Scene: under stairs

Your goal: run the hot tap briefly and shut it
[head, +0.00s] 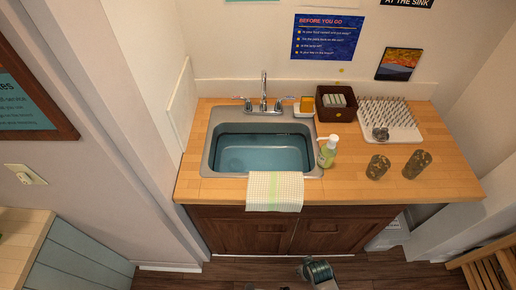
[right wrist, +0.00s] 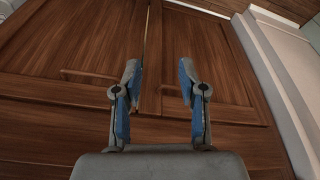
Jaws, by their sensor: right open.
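The steel sink (head: 212,150) is set in the wooden counter, with a bluish basin that looks as if it holds water. The tap's spout (head: 264,88) stands upright at its back edge. A left tap handle (head: 239,98) and a right tap handle (head: 288,98) flank it; their colour marks are too small to tell hot from cold surely. No stream shows under the spout. My right gripper (right wrist: 158,75) is open and empty, facing the cabinet doors (right wrist: 90,50) below the counter, far from the tap. My left gripper is not in view.
A towel (head: 274,190) hangs over the sink's front edge. A soap bottle (head: 327,152) stands at its right. Two patterned tumblers (head: 377,167) (head: 416,164), a drying rack (head: 392,118), a dark basket (head: 336,102) and a sponge (head: 305,104) are on the counter.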

